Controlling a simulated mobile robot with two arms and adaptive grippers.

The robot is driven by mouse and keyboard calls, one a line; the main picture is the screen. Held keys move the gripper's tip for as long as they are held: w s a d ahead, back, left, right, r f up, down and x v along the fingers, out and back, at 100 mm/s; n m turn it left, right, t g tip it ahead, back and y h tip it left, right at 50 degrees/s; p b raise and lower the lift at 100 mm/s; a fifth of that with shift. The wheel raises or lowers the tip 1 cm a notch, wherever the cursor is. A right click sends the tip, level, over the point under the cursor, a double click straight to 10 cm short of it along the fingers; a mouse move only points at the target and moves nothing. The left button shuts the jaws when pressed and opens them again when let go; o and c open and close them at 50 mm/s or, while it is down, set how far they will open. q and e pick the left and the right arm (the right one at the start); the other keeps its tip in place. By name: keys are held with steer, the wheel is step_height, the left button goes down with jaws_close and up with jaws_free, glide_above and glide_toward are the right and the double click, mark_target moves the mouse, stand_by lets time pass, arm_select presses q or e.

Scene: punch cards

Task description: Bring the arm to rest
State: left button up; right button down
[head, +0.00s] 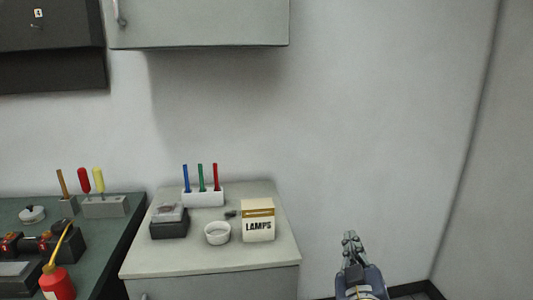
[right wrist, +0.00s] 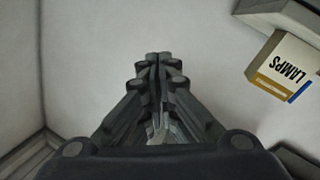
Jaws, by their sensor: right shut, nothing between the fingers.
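My right gripper (head: 351,238) is raised in the head view, to the right of the grey cabinet and apart from everything on it. In the right wrist view its fingers (right wrist: 158,58) are together with nothing between them. Behind them is plain pale wall. My left gripper is in neither view.
A light grey cabinet (head: 190,262) bears a LAMPS box (head: 258,228), a white bowl (head: 217,238), a pen holder (head: 203,198) and a dark box (head: 169,229). The LAMPS box also shows in the right wrist view (right wrist: 279,80). A wall cabinet (head: 200,25) hangs above. A green bench (head: 105,240) stands left.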

steer(key=s+d+f+m+g+y, duration=0.15)
steer(key=s+f+g, duration=0.25)
steer(key=s+f, duration=0.5)
steer(key=s+d+f+g, duration=0.2)
steer(key=s+f+g, duration=0.35)
steer(key=f, duration=0.65)
steer(key=s+a+f+g+y, duration=0.1)
steer(key=s+f+g, duration=0.25)
steer(key=s, duration=0.55)
steer(key=s+a+f+g+y, duration=0.1)
steer(key=s+f+g, duration=0.1)
steer(key=s+f, duration=0.5)
step_height(320, 180, down, 22)
steer(key=s+g+p, duration=0.1)
steer(key=s+p, duration=0.1)
steer(key=s, duration=0.1)
steer(key=s+d+f+g+p, duration=0.1)
steer(key=s+d+f, duration=0.2)
steer(key=s+f, duration=1.2)
steer(key=shift+s, duration=0.95)
steer(key=shift+n+h, duration=0.25)
